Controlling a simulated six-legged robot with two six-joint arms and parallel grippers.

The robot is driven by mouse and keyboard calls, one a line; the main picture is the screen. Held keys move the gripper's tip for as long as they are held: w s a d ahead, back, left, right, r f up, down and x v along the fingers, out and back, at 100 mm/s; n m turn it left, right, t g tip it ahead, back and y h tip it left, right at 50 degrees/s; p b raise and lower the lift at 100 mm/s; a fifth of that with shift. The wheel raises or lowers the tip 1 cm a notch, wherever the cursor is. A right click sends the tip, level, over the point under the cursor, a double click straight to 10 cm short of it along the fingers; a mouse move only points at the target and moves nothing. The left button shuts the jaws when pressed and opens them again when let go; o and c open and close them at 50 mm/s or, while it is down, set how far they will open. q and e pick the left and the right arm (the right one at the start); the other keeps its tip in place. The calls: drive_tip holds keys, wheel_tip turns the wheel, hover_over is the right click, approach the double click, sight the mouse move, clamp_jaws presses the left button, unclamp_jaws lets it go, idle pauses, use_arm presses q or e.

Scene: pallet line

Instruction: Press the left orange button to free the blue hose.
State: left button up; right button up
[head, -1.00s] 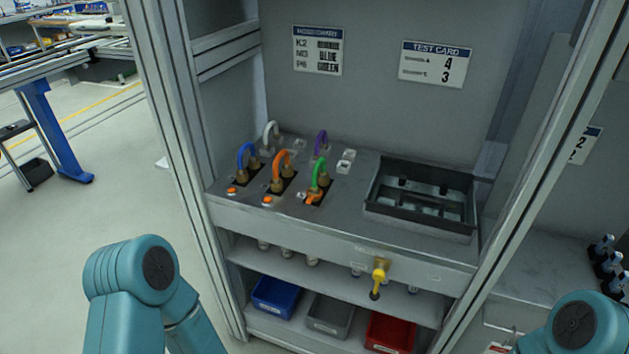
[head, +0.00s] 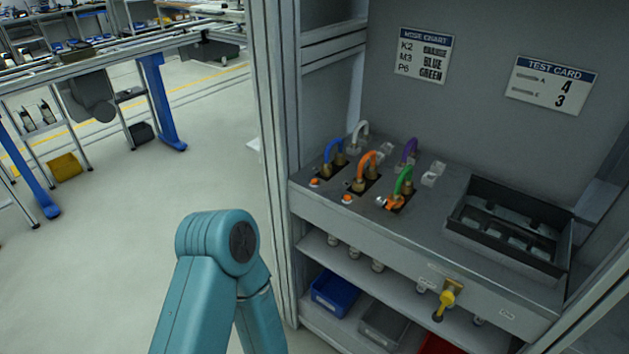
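The blue hose (head: 333,150) is a short loop at the left of the grey panel (head: 420,232), with both ends in brass-coloured fittings. The left orange button (head: 314,183) sits on the panel just in front of the blue hose. A second orange button (head: 347,199) lies to its right, in front of the orange hose (head: 367,160). The green hose (head: 402,181) has an orange part at its base. My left arm shows at the lower middle, left of the cabinet, but its gripper is out of view. My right gripper is also out of view.
White (head: 358,129) and purple (head: 409,150) hoses stand behind. A black tray (head: 513,226) is at the panel's right. A yellow valve (head: 446,301) juts from the front. A cabinet post (head: 277,150) stands left of the panel.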

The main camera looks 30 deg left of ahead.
use_arm(q)
clamp_jaws()
idle(1.5)
